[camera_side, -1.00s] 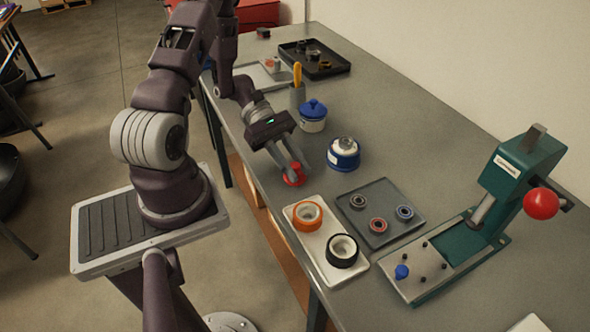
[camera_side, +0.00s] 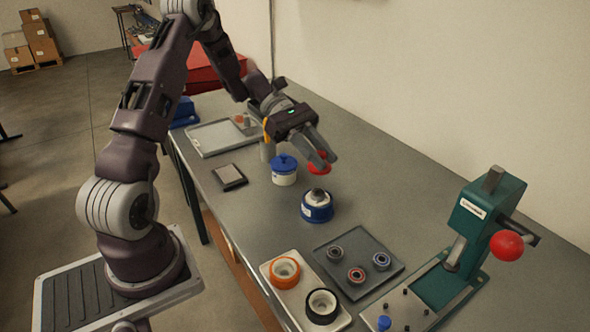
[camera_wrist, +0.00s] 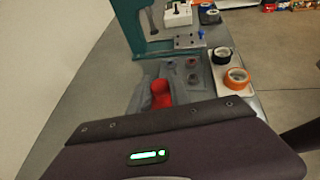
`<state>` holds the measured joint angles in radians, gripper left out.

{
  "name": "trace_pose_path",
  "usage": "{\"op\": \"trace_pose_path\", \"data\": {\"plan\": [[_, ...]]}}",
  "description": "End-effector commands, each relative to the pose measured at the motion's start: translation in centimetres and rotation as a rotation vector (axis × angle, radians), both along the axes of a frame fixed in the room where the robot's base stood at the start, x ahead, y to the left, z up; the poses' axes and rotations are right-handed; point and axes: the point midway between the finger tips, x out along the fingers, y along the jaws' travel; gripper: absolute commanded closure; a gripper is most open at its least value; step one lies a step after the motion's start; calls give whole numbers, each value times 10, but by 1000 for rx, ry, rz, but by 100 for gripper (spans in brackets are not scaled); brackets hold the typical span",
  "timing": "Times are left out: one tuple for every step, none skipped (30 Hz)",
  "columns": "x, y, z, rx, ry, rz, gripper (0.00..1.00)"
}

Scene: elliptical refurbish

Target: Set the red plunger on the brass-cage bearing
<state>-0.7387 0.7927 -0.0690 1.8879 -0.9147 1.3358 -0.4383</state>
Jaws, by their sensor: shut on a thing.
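My gripper (camera_side: 325,160) is shut on the red plunger (camera_side: 317,168) and holds it above the bench, behind the blue-and-white pot with a metal top (camera_side: 317,207). In the wrist view the red plunger (camera_wrist: 161,92) shows beyond the gripper body, between the grey fingers. Three bearings lie apart on the dark grey tray (camera_side: 372,240): one with a dark, plain look (camera_side: 335,254), one with a red ring (camera_side: 356,275) and one with a blue ring (camera_side: 381,261). I cannot make out which has a brass cage. The plunger is clear of all three.
A white tray (camera_side: 296,310) with orange (camera_side: 285,271) and black (camera_side: 322,305) wheels lies left of the bearing tray. A green press (camera_side: 483,235) with a red ball handle stands to its right. A blue-lidded jar (camera_side: 284,170) stands near my gripper. The bench's right rear is clear.

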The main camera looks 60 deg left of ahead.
Motion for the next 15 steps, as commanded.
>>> {"op": "trace_pose_path", "data": {"plan": [[1, 0, -4, -2, 2, 0, 100], [1, 0, -7, -3, 3, 0, 100], [0, 0, -13, -3, 4, 1, 100], [0, 0, -17, -2, 4, 1, 100], [0, 0, -21, -3, 3, 0, 100], [0, -1, -27, -3, 4, 0, 100], [0, 0, -31, -3, 4, 0, 100], [0, 0, -34, -2, 3, 0, 100], [0, 0, -39, -2, 3, 0, 100], [0, 0, -42, -3, 3, 0, 100], [0, 0, -45, -3, 3, 0, 100], [0, 0, -48, -2, 2, 0, 100], [0, 0, -50, -1, 2, 0, 100], [0, 0, -52, -1, 2, 0, 100], [0, 0, -54, 0, 1, 0, 100]]}}
